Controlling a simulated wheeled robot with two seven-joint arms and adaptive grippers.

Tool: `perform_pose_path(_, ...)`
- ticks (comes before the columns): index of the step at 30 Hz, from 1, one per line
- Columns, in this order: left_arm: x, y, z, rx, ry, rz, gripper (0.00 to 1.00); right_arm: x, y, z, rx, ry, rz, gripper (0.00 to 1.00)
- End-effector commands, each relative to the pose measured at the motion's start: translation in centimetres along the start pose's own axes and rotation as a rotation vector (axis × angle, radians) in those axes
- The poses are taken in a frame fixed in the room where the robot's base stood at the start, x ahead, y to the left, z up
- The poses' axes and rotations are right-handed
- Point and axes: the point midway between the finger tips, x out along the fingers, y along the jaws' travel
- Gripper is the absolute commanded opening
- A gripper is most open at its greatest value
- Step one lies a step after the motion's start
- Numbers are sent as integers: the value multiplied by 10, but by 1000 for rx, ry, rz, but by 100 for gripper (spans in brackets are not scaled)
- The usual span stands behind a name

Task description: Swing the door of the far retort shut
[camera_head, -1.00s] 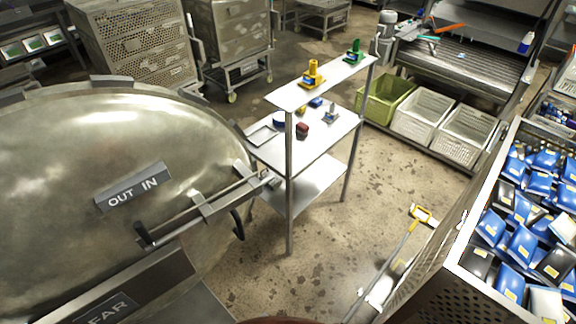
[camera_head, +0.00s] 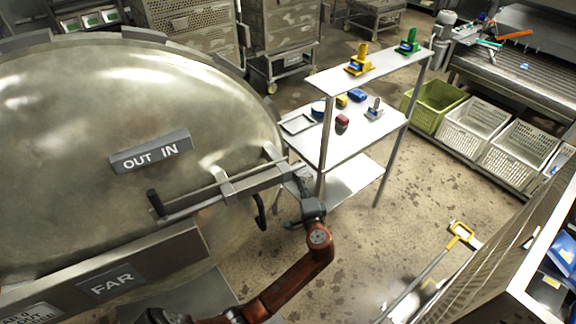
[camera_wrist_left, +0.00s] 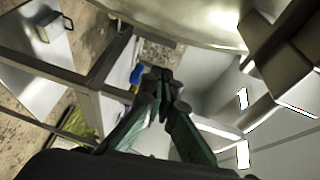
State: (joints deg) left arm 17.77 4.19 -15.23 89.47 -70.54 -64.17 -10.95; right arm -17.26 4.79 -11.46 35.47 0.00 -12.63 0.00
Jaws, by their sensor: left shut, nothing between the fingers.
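The far retort's door (camera_head: 90,110) is a large domed metal lid filling the left of the head view. It bears an "OUT IN" plate (camera_head: 151,152) and a latch bar with a black-ended handle (camera_head: 157,203). A "FAR" plate (camera_head: 110,283) is on a beam below it. I cannot tell how wide the door stands from its seat. My left gripper (camera_head: 301,180) is at the door's right edge, by the bar's right end; contact is unclear. In the left wrist view its fingers (camera_wrist_left: 162,78) are shut and empty, with a curved metal rim (camera_wrist_left: 185,25) beyond. My right gripper is out of view.
A steel shelf stand (camera_head: 345,140) with small coloured items stands close to the right of my left gripper. A crate of blue pouches (camera_head: 510,270) is at the lower right. Perforated carts (camera_head: 185,35) stand behind. Some floor (camera_head: 370,235) between stand and crate is clear.

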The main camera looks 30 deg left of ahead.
Motion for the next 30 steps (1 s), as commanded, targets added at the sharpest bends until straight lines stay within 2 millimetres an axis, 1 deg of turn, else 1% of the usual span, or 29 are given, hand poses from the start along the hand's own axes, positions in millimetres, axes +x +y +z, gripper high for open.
perform_pose_path(2, 2, -9, 0, -4, -7, -18, 0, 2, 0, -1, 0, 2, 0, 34)
perform_pose_path(5, 12, -11, 1, -3, -10, -22, 0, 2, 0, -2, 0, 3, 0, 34)
perform_pose_path(8, 29, -12, 1, -3, -10, -22, 0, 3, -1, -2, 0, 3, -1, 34)
perform_pose_path(15, 79, -11, 2, -1, -9, -21, 0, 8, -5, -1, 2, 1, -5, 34)
perform_pose_path(19, 104, -11, 3, -2, -10, -19, 0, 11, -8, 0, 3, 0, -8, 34)
perform_pose_path(21, 110, -11, 13, -2, -9, -18, 0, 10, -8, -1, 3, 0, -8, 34)
perform_pose_path(24, 118, -11, 21, -3, -8, -18, 0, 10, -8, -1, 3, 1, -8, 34)
perform_pose_path(30, 126, -11, 29, -4, -7, -18, 0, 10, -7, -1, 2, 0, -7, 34)
